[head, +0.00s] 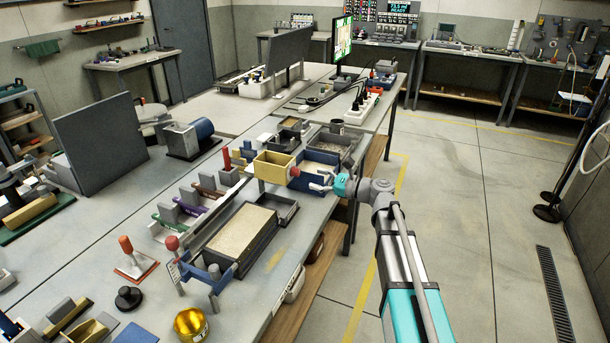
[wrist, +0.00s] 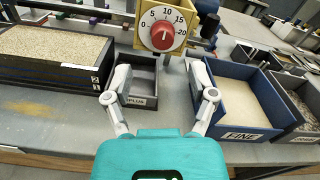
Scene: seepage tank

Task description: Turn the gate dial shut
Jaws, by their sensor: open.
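The gate dial, a round red knob (wrist: 164,34), sits on a white plate marked 0, 5, 10, 15 and 20 in the wrist view. The plate is on the front of a yellow hopper (wrist: 146,11), which also shows in the head view (head: 272,168). The knob's exact setting is too small to tell. My gripper (wrist: 160,72) is open and empty, its fingers spread left and right of the dial and short of it. In the head view my gripper (head: 320,183) is just right of the red knob (head: 294,171).
A blue bin labelled FINE (wrist: 235,135) holds pale sand right of my gripper. A dark tray (wrist: 146,101) is below the hopper at left. A dark tank (wrist: 50,85) of sand stands further left. The bench front strip (wrist: 40,127) is clear.

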